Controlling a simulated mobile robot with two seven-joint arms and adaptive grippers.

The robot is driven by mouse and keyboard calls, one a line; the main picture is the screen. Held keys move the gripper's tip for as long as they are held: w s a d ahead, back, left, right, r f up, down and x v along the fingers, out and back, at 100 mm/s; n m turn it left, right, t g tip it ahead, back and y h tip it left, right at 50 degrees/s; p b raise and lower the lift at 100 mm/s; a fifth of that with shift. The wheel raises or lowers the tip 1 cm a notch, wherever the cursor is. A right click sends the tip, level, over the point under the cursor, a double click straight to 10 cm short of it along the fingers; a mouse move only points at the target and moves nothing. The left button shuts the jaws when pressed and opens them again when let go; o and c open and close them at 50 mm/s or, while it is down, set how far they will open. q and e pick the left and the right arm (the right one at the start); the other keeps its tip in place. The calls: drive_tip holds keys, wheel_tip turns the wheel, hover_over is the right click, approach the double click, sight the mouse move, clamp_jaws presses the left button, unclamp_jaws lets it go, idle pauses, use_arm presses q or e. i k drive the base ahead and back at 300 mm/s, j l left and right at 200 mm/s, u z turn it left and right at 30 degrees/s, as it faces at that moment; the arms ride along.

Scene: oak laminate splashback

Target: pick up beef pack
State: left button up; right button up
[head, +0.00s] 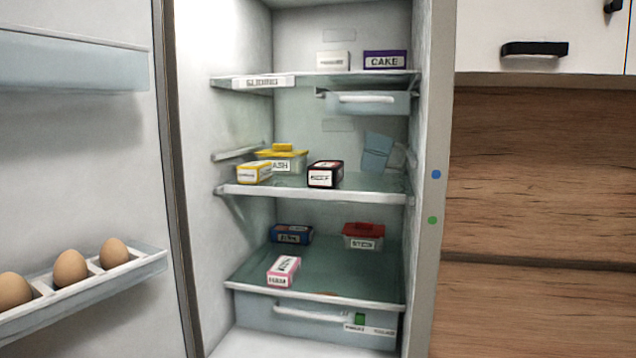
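The fridge stands open. A dark, nearly black pack with a dark red edge and a white label sits at the front of the middle shelf; its blurred label seems to read BEEF, so I take it as the beef pack (325,174). It lies flat, right of a yellow-and-white pack (254,173) and a yellow-lidded tub (283,159). Neither of my grippers is in view.
The lower shelf (340,282) holds a pink pack (284,271), a blue pack (292,234) and a red-lidded tub (363,236). A drawer (365,103) hangs above the middle shelf. The door (110,170) with eggs (70,268) stands open at left.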

sight(324, 174)
drive_tip(key=k+l+z, duration=0.1)
drive_tip(key=l+z, duration=0.15)
drive_tip(key=l, duration=1.15)
